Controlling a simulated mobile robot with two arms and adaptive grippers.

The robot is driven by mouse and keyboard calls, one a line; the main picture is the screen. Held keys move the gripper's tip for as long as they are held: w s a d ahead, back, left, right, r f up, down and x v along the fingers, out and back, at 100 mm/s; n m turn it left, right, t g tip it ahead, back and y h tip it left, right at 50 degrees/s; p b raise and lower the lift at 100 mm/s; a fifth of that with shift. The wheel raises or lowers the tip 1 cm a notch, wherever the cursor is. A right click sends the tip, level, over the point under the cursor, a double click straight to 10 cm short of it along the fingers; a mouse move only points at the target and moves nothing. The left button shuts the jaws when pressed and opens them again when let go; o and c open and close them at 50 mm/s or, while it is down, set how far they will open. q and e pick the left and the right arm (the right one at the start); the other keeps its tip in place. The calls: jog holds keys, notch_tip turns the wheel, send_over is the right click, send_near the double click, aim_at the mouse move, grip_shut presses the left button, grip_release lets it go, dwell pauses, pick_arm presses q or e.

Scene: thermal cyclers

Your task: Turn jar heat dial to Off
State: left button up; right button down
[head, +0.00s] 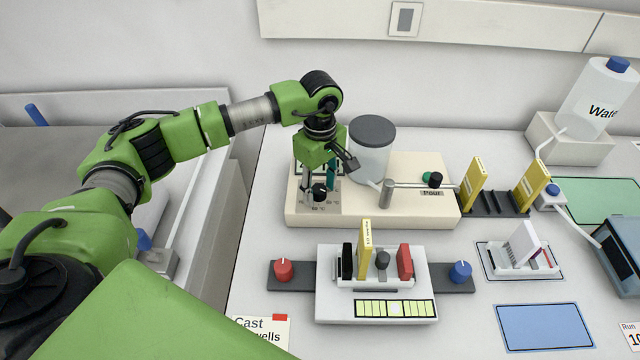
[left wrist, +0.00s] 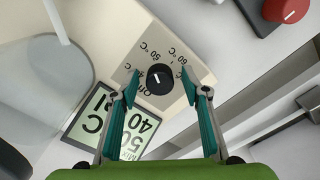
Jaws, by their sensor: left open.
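The black jar heat dial (head: 319,193) sits on the front left of the cream base unit (head: 390,212). In the left wrist view the dial (left wrist: 158,77) has a white mark and printed labels around it, including Off, 50 °C and 60 °C. Which label the mark points at is too small to tell. My left gripper (head: 319,187) points down over the dial. In the left wrist view its open teal fingers (left wrist: 160,82) stand on either side of the dial, with visible gaps; contact is not seen. The jar (head: 369,165) with a grey lid stands behind, to the right. My right gripper is not in view.
A display (left wrist: 108,125) lies beside the dial. The pour lever (head: 410,184) is to the right. In front stands a white casting tray unit (head: 330,306) with a red knob (head: 283,270) and blue knob (head: 460,271). A water bottle (head: 597,100) stands at the back right.

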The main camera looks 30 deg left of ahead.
pick_arm(q)
jog(key=shift+f, duration=0.1)
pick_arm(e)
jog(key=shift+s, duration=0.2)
pick_arm(q)
jog(key=c, duration=1.1)
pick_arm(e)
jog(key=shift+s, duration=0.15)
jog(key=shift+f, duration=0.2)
